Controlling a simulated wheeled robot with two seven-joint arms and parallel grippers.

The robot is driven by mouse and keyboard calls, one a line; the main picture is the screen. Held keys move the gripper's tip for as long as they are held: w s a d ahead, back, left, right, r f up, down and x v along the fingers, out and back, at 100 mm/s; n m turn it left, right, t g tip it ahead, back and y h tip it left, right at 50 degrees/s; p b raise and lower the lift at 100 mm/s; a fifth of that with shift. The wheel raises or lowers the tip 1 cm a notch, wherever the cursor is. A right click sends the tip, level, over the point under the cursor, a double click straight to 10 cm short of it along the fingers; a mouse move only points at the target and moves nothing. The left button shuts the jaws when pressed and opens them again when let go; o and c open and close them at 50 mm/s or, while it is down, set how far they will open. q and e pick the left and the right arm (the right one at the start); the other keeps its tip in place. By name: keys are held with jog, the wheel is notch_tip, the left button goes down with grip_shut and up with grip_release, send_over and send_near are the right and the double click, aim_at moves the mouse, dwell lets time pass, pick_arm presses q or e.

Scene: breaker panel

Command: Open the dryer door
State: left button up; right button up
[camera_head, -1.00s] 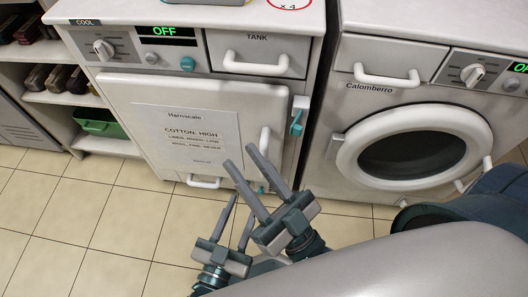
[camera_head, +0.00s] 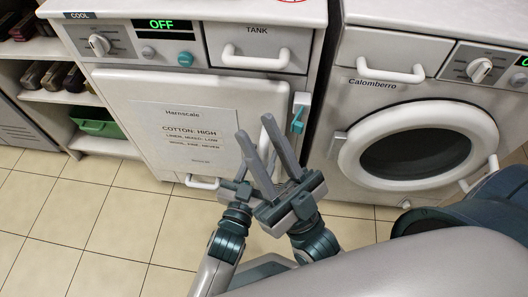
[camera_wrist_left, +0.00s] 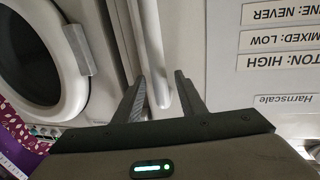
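The dryer is the left machine, with its white front door (camera_head: 125,95) bearing a "COTTON: HIGH" label. The door looks closed. Its white upright handle (camera_wrist_left: 155,55) shows in the left wrist view, between the fingers of my left gripper (camera_wrist_left: 160,76). The fingers stand apart on either side of the bar; I see no clear grip.
A washer (camera_head: 360,125) with a round door stands close on the right. Above the dryer door are a tank drawer (camera_head: 257,48) and a control panel reading OFF. A teal lever (camera_head: 298,122) sits right of the door. Shelves (camera_head: 75,100) stand left; tiled floor is clear in front.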

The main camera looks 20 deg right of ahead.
pick_arm(q)
jog(key=shift+x, duration=1.05)
jog(key=shift+a, duration=0.1)
grip_shut()
jog(key=shift+s+a, duration=0.1)
jog(key=shift+s, duration=0.05)
